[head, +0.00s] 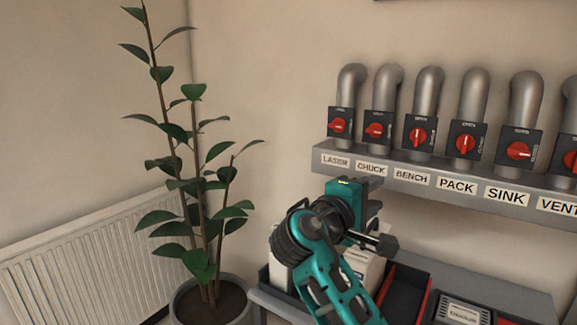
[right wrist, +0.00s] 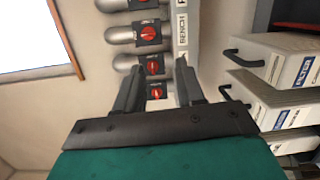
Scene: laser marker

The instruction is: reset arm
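My right arm, in teal and black, reaches up in the lower middle of the head view. Its gripper (head: 362,182) is just below the labelled shelf edge, near the CHUCK label, and partly hidden by the wrist. In the right wrist view the two black fingers (right wrist: 160,88) stand apart with nothing between them, so it is open. Red-handled valves (right wrist: 151,65) show beyond the fingertips; I see no clear contact with them. My left gripper is not in view.
A grey shelf (head: 420,185) carries a row of valves labelled LASER, CHUCK, BENCH, PACK, SINK and VENT. Below are bins (head: 405,292) and white FILTER boxes (right wrist: 285,62). A potted plant (head: 205,200) and a radiator (head: 95,255) stand left.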

